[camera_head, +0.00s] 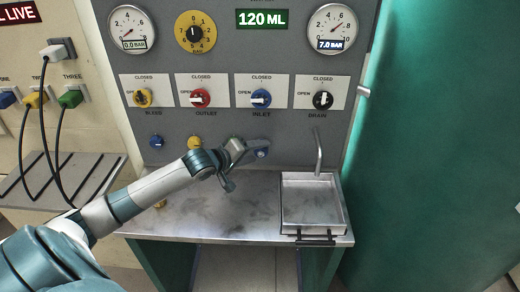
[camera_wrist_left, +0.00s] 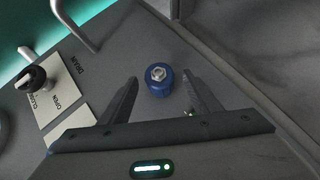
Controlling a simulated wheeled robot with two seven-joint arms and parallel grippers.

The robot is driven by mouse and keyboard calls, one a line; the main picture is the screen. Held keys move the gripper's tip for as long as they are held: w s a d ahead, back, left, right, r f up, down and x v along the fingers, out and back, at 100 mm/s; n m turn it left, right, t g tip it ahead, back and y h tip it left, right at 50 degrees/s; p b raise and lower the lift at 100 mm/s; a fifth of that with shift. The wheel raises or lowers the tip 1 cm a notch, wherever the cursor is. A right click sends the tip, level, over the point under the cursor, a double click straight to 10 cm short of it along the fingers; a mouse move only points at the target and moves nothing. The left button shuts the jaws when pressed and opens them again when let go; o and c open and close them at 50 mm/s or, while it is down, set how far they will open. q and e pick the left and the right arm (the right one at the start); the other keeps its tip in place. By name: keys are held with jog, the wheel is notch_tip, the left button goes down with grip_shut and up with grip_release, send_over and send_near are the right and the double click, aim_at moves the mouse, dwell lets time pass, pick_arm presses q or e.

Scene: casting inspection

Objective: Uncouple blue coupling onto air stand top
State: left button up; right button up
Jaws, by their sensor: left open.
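The blue coupling (camera_wrist_left: 159,80) is a short round blue piece with a metal nub, on the grey panel (camera_wrist_left: 200,50) in the left wrist view. In the head view a bit of blue (camera_head: 262,153) shows beside my left gripper (camera_head: 255,146), at the lower panel right of centre. My left gripper is open. In the left wrist view its two fingers (camera_wrist_left: 160,92) stand either side of the coupling, with gaps visible on both sides. Depth to the coupling is hard to tell. I cannot pick out the air stand top for sure. My right gripper is not in view.
Another blue fitting (camera_head: 156,141) and a yellow fitting (camera_head: 194,142) sit left on the panel. Valve knobs, including the black drain knob (camera_head: 322,99), are above. A metal tray (camera_head: 284,215) and spout (camera_head: 318,150) are right. The steel bench (camera_head: 235,215) is mostly clear.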

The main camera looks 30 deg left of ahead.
pick_arm(q)
jog(key=shift+x, duration=1.35)
jog(key=shift+c, duration=0.6)
jog(key=shift+s, duration=0.1)
jog(key=c, duration=1.1)
